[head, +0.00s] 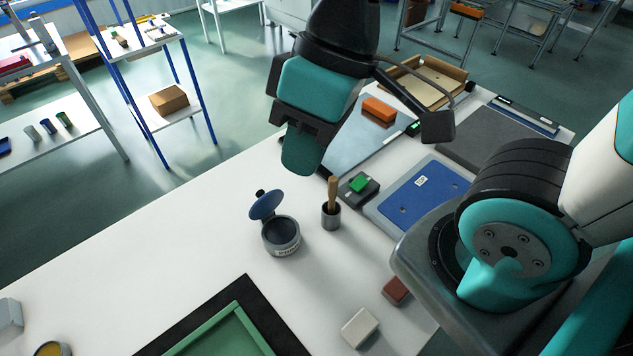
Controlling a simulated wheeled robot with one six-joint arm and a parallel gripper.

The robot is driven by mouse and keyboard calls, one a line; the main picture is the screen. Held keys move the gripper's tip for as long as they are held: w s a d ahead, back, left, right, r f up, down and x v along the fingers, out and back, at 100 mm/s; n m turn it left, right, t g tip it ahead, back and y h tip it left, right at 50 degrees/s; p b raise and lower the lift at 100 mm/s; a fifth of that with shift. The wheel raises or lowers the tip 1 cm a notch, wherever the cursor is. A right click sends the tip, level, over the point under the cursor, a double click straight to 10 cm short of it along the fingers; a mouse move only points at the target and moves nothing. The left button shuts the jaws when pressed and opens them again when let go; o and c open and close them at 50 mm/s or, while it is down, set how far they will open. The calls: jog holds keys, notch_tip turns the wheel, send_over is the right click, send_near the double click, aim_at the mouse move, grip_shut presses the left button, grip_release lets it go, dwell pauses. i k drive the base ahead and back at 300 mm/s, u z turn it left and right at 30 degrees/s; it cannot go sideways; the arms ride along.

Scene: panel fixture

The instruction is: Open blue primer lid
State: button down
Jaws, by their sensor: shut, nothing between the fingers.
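A short round primer pot (281,240) with a pale label stands on the white table, left of the picture's middle. Its blue lid (266,205) is hinged up at the back left, and the pot's dark inside shows. My gripper (302,168) hangs above and behind the pot, up and to the right of the lid, and is apart from it. It points down and is shut and empty. Its fingertips are partly hidden by its own teal and black body.
A small cup with a wooden-handled brush (331,212) stands just right of the pot. A dark block with a green top (359,186) and a blue panel (421,194) lie further right. A green frame (225,335) and two blocks (360,327) are in front. The table left of the pot is clear.

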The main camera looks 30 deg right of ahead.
aim_at(266, 204)
jog(key=z, duration=0.2)
jog(key=k, duration=1.4)
jog(key=u, duration=0.95)
jog(key=i, duration=1)
jog(key=z, duration=0.05)
